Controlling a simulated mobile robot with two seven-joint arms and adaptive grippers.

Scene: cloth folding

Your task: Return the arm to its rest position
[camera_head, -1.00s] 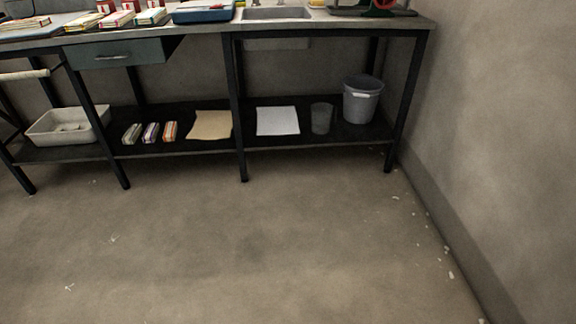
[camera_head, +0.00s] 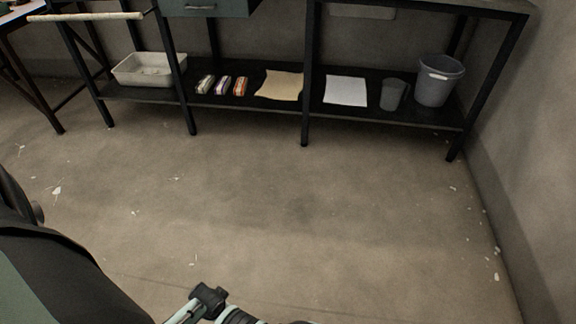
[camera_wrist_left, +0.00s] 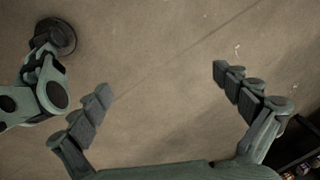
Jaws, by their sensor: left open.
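My left gripper (camera_wrist_left: 163,82) is open in the left wrist view, its two grey-green fingers wide apart. Nothing is between them; bare concrete floor (camera_wrist_left: 165,35) lies behind. In the head view, parts of my own body and arm show along the left and bottom edges. A small dark jointed part (camera_head: 210,298) is at the bottom edge; I cannot tell whether it belongs to a gripper. My right gripper cannot be made out in either view. No cloth is held.
A dark-legged bench has a lower shelf (camera_head: 275,108) with a white tray (camera_head: 148,70), small boxes (camera_head: 222,86), tan cloth (camera_head: 280,84), white cloth (camera_head: 346,91), grey cup (camera_head: 393,95) and bucket (camera_head: 438,80). A wall (camera_head: 545,160) stands right. The floor (camera_head: 330,220) between is clear.

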